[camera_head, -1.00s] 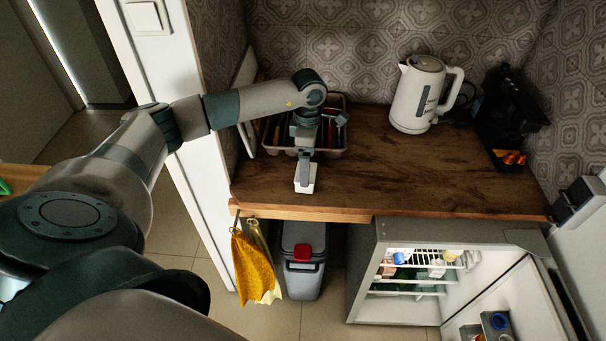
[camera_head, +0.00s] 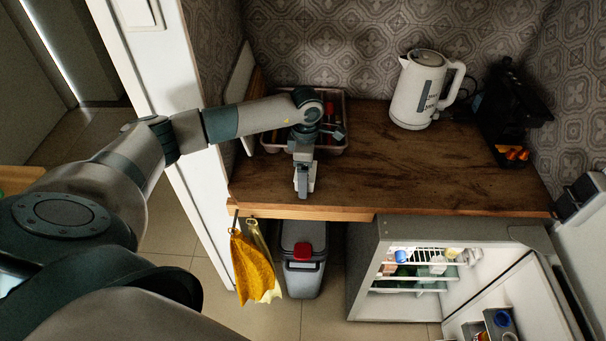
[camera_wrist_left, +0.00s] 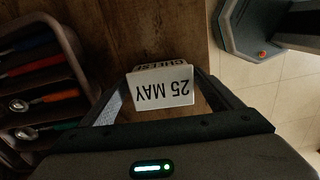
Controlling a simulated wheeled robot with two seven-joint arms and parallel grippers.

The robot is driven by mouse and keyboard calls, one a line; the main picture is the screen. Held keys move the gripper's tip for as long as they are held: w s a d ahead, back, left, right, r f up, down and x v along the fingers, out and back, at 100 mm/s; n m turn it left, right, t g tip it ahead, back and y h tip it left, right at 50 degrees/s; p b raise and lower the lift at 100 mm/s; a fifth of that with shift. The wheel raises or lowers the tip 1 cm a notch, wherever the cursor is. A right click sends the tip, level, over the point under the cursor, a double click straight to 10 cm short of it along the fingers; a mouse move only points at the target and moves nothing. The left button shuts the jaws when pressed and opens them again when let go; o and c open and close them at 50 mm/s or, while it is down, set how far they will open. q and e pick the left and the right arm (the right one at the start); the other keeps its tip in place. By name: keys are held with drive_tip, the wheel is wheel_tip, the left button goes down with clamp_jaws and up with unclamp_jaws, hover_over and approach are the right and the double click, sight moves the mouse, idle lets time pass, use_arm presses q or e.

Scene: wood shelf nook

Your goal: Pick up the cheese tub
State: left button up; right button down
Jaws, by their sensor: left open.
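The cheese tub (camera_wrist_left: 160,88) is a small white tub with "25 MAY" and "CHEESE" lettering, upside down in the left wrist view. It stands on the wooden counter near the front edge. My left gripper (camera_head: 303,187) is open at the tub, pointing down at the counter in the head view. In the left wrist view its two fingers lie on either side of the tub, one left and one right. In the head view the gripper hides most of the tub. My right gripper is not in view.
A cutlery tray (camera_head: 335,147) stands behind the gripper on the counter (camera_head: 400,170). A white kettle (camera_head: 415,92) and a dark coffee machine (camera_head: 505,115) stand to the right. An open fridge (camera_head: 365,290) and a grey bin (camera_head: 301,275) are below. The counter's middle is clear.

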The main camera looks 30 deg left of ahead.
use_arm(q)
drive_tip(key=shift+s+d+r, duration=0.1)
drive_tip(key=shift+r, duration=0.05)
drive_tip(key=c, duration=1.2)
drive_tip(key=shift+r+b, duration=0.7)
drive_tip(key=shift+r, duration=0.1)
drive_tip(key=shift+d+r+b, duration=0.25)
drive_tip(key=shift+r+b, duration=0.55)
drive_tip(key=shift+r, duration=0.4)
drive_tip(key=shift+s+d+r+b, duration=0.3)
drive_tip(key=shift+d+r+b, duration=0.65)
drive_tip(key=shift+d, duration=0.9)
drive_tip(key=shift+s+d+r+b, duration=0.35)
drive_tip(key=shift+d+r+b, duration=0.15)
drive_tip(key=shift+d+r, duration=1.1)
drive_tip(key=shift+s+d+r+b, duration=0.3)
drive_tip(key=shift+d+r+b, duration=0.55)
drive_tip(key=shift+d, duration=1.2)
